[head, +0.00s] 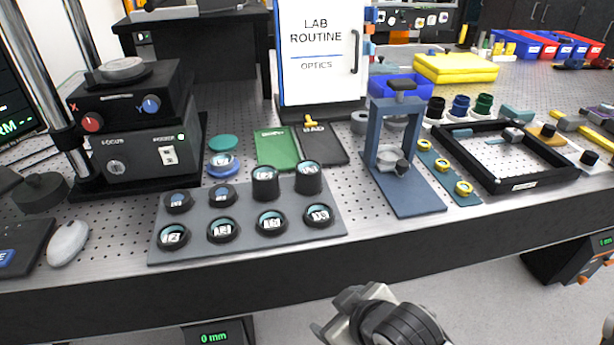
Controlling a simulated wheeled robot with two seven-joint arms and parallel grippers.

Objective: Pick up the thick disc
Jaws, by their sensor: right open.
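A grey tray (190,256) on the bench holds several round discs in black mounts with pale blue faces. Two of them stand clearly taller than the rest, at the tray's back right: one tall disc (265,184) and a second tall disc (308,179) to its right. Which one is meant by the thick disc I cannot tell from their looks. Lower discs (173,236) line the front row. My right gripper (340,312) is open at the bottom of the picture, in front of the bench edge, apart from the tray and empty as far as shows. My left gripper is out of view.
The black instrument (140,140) stands left of the tray. A blue press-like stand (402,195) and a black frame (510,180) lie to the right. Green (277,150) and black (322,145) pads lie behind the tray. The bench's front edge is clear before the tray.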

